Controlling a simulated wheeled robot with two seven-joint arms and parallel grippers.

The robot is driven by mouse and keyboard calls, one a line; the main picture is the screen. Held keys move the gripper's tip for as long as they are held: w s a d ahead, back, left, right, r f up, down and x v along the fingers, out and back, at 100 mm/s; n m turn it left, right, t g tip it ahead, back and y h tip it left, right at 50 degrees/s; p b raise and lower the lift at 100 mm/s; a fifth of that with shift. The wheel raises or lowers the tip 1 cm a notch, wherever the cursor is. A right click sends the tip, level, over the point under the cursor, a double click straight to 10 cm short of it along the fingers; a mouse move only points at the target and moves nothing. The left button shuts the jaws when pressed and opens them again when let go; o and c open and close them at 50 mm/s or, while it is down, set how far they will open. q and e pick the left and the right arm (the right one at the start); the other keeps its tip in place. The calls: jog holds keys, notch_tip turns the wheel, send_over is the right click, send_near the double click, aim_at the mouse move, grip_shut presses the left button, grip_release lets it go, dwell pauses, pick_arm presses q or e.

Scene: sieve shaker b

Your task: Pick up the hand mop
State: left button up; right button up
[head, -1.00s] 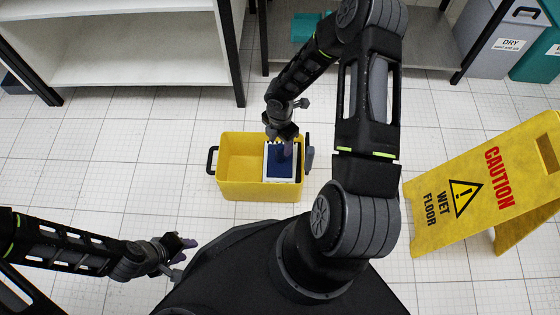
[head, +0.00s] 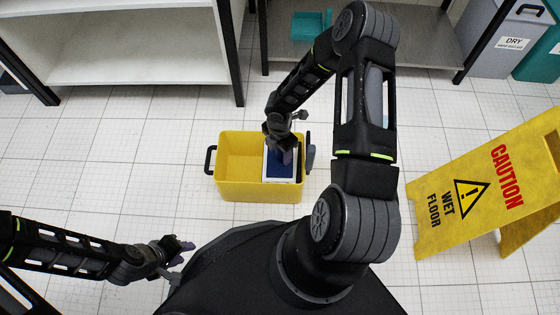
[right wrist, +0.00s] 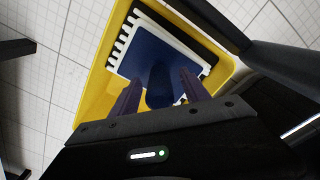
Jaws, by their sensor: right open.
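The hand mop, a flat blue pad, lies on a white toothed plate in the right part of the yellow bucket (head: 237,190). Its blue face (right wrist: 145,50) and a darker blue rounded grip (right wrist: 160,88) show in the right wrist view. My right gripper (head: 283,157) is over the mop, pointing down. In the right wrist view my right gripper (right wrist: 160,95) is open, with one purple finger on each side of the grip; contact cannot be made out. My left gripper (head: 184,258) looks open and empty, low at left, away from the bucket.
A yellow caution sign (head: 485,180) stands to the right of the bucket. A white shelf unit (head: 130,60) is at the back left. A grey shelf (head: 400,45) holds a teal dustpan-like item (head: 308,28). A grey bin (head: 498,38) is at the back right. The tiled floor left of the bucket is clear.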

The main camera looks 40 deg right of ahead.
jog(key=shift+c, duration=0.2)
dwell(0.3)
grip_shut()
dwell(0.3)
dwell(0.8)
